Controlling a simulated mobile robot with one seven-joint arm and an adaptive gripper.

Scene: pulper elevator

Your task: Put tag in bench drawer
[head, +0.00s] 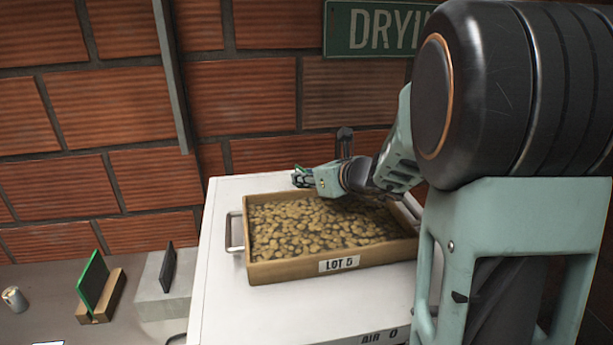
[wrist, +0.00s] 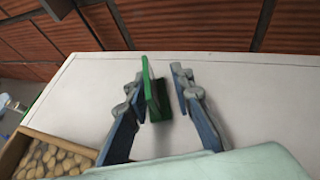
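A small green upright piece (wrist: 154,98), which looks like the tag, is between my gripper's fingers (wrist: 158,75) in the wrist view, close to the left finger. A gap shows between it and the right finger, so my gripper is open around it. Whether the left finger touches it I cannot tell. In the head view my gripper (head: 303,177) is low over the back of the white top (head: 222,290), behind the tray; a bit of green shows at its fingertips. No bench drawer can be clearly made out.
A wooden tray of beans marked LOT 5 (head: 339,265) sits on the white top, close in front of my gripper. A brick wall (head: 110,100) stands behind. At left, lower, a grey bench (head: 50,290) holds a green board (head: 92,282) in a wooden stand and a can (head: 14,298).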

